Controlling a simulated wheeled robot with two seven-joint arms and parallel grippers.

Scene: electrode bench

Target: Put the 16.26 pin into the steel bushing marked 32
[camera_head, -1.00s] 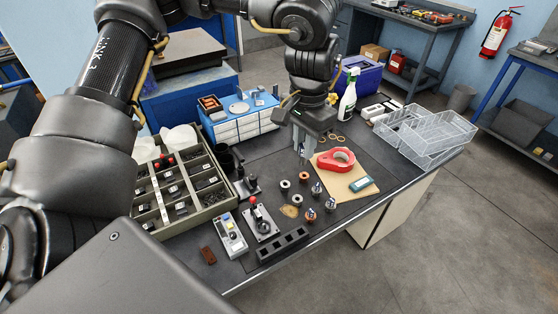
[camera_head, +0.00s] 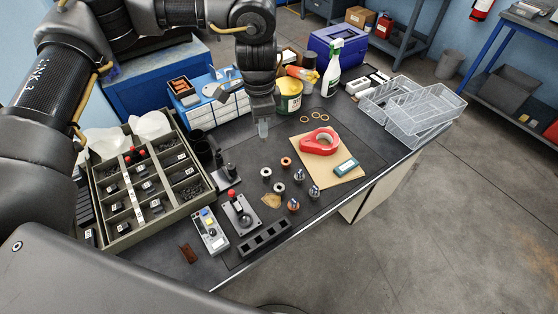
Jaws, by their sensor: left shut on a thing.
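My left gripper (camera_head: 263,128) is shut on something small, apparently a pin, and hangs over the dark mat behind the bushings. The fingers hide most of what they hold. Three ring-shaped bushings stand apart from it on the mat: a steel one (camera_head: 266,173), another steel one (camera_head: 279,187) and a copper-coloured one (camera_head: 286,161). To their right stand three bushings with blue-and-metal pieces in them: one at the back (camera_head: 299,174), one at the right (camera_head: 314,192) and a coppery one in front (camera_head: 293,207). Size marks are too small to read. My right gripper is not in view.
A compartment tray (camera_head: 125,240) stands at the left. A black slotted block (camera_head: 264,240), a red-knobbed fixture (camera_head: 240,213) and a grey control box (camera_head: 210,232) line the front. Clear bins (camera_head: 415,110) stand at the right.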

